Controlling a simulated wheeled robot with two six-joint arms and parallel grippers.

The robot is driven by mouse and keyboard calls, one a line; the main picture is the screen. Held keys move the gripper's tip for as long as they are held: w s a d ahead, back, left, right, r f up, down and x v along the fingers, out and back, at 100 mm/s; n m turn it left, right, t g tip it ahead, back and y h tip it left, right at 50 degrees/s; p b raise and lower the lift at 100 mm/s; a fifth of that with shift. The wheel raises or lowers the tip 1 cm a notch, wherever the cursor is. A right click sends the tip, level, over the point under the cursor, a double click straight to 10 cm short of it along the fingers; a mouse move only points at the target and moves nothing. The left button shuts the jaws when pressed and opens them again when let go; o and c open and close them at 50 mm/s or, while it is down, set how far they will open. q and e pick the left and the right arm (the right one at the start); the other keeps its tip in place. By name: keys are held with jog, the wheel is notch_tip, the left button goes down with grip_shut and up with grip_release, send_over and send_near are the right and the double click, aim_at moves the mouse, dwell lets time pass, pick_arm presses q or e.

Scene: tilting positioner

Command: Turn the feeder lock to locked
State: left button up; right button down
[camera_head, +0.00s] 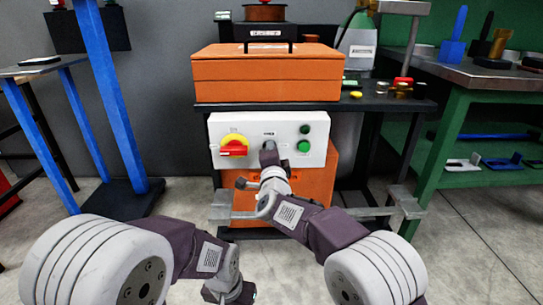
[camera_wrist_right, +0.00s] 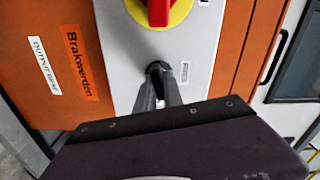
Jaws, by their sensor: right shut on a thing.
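The feeder lock (camera_wrist_right: 156,67) is a small dark knob on the white control panel (camera_head: 219,132), beside a small label. My right gripper (camera_head: 270,157) reaches up to it at the middle of the panel. In the right wrist view the two grey fingers (camera_wrist_right: 158,88) are closed around the lock, and the fingers hide most of it. Its exact angle cannot be told. My left gripper (camera_head: 230,292) is low at the bottom edge of the head view, away from the panel; its fingers cannot be made out.
A red and yellow rotary switch (camera_head: 234,146) sits left of the lock, and a green button (camera_head: 303,146) sits right. An orange case (camera_head: 265,75) rests on the dark bench above. A grey rail (camera_head: 222,208) runs below the panel. A green workbench (camera_head: 452,130) stands right.

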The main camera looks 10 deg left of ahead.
jog(key=shift+f+m+b, duration=0.1)
jog(key=shift+m+b, duration=0.55)
jog(key=shift+m, duration=0.55)
jog(key=c, duration=1.5)
grip_release()
jog(key=shift+o, duration=0.2)
jog(key=p+v, duration=0.2)
jog(key=v, duration=0.7)
jog(key=shift+p, duration=0.4)
